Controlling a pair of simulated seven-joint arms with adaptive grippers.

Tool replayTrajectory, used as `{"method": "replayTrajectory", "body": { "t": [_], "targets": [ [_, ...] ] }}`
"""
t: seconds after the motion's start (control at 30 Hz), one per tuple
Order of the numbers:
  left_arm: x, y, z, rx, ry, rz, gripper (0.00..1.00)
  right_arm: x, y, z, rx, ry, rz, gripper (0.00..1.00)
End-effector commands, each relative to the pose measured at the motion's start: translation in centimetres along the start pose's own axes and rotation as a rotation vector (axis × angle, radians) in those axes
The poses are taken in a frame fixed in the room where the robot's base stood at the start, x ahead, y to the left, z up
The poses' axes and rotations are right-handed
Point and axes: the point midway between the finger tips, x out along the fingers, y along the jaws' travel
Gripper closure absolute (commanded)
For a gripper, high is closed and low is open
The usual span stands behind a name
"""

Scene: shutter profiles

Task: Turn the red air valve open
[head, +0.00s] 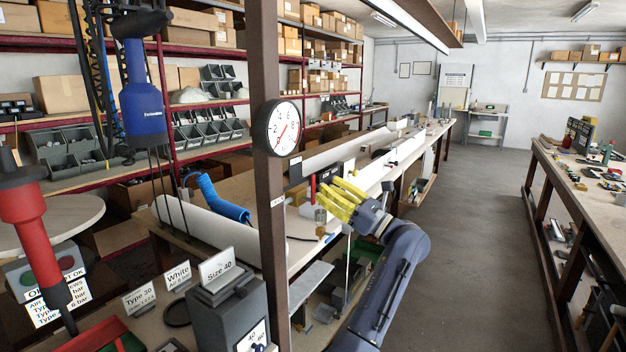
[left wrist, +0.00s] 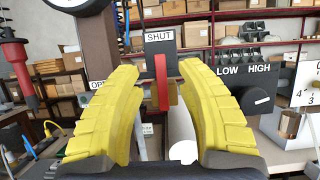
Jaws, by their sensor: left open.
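The red valve handle (left wrist: 163,84) points straight up and down below the SHUT sign (left wrist: 159,38) in the left wrist view. In the head view the red handle (head: 313,188) is a small upright bar just left of my fingertips. The OPEN sign (left wrist: 97,86) is partly hidden behind the left yellow finger. My left gripper (head: 335,196) is open; it also shows in the left wrist view (left wrist: 158,72), with its fingers on either side of the handle in the picture. No contact with the handle is visible. My right gripper is not in view.
A brown post with a round pressure gauge (head: 283,128) stands left of the valve. A knob marked LOW and HIGH (left wrist: 262,100) is to the right. A blue tool (head: 142,108) and a red tool (head: 30,215) hang at left. The aisle floor (head: 470,220) is clear.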

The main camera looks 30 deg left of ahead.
Motion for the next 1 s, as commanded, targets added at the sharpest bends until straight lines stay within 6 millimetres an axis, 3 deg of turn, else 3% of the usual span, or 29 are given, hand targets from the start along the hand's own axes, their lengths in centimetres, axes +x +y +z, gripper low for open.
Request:
{"method": "replayTrajectory", "body": {
  "t": [0.2, 0.4, 0.9, 1.0],
  "targets": [
    [3.1, 0.0, 0.0, 0.001, -0.002, 0.001, 0.64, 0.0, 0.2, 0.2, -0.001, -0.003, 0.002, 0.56],
    [4.8, 0.0, 0.0, 0.000, 0.000, 0.001, 0.64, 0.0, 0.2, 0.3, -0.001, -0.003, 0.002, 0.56],
    [5.5, 0.0, 0.0, 0.000, 0.000, 0.000, 0.62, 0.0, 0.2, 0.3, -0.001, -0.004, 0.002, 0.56],
    [5.5, 0.0, 0.0, 0.000, 0.000, 0.000, 0.74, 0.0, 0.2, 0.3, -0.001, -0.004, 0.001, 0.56]
  ]
}}
